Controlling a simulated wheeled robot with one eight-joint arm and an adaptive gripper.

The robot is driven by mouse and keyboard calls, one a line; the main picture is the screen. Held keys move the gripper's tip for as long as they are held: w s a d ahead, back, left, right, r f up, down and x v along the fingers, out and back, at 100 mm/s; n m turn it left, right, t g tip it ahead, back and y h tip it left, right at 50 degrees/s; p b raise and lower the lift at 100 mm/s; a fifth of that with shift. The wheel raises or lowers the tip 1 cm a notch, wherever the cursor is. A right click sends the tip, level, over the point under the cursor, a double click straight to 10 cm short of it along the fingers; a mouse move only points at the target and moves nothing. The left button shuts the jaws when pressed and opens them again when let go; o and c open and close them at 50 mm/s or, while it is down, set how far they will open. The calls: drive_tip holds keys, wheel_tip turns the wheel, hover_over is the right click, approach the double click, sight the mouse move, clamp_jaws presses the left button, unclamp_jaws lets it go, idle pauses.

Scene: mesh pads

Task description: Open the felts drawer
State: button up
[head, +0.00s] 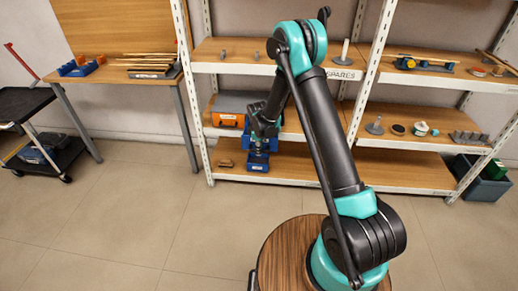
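A blue drawer-like bin (258,161) stands at the front edge of the low shelf, with a pale label patch on its front. An orange box (232,104) with a pale label sits on the shelf above, left of my arm. The labels are too small to read, so I cannot tell which one is the felts drawer. My gripper (257,147) points down just above or at the blue bin. It is small and dark, and I cannot tell whether it touches the bin or whether its fingers are open. My forearm hides part of the blue and orange units.
The white-framed shelf rack (230,69) holds small parts on several levels. A wooden table (115,74) with sticks and a blue tray stands left, beside a black cart (25,104). A dark bin (484,184) is on the floor at right. The floor before the rack is clear.

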wheel_tip(320, 180, up, 12)
drive_tip(key=s, duration=0.2)
idle(0.4)
drive_tip(key=shift+s, duration=0.1)
drive_tip(key=s+d+r+m+t, duration=0.1)
drive_tip(key=s+d+r+m, duration=0.4)
drive_tip(key=d, duration=0.3)
drive_tip(key=s+d+r+m, duration=0.3)
drive_tip(key=s+d+r, duration=0.2)
drive_tip(key=s+d, duration=0.25)
drive_tip(key=s+d+m, duration=0.4)
drive_tip(key=s+d, duration=0.1)
drive_tip(key=s, duration=0.4)
drive_tip(key=s+d+m+t, duration=0.1)
drive_tip(key=s+d+m, duration=0.4)
drive_tip(key=s, duration=0.4)
drive_tip(key=shift+s+d+f, duration=0.3)
drive_tip(key=shift+f, duration=0.15)
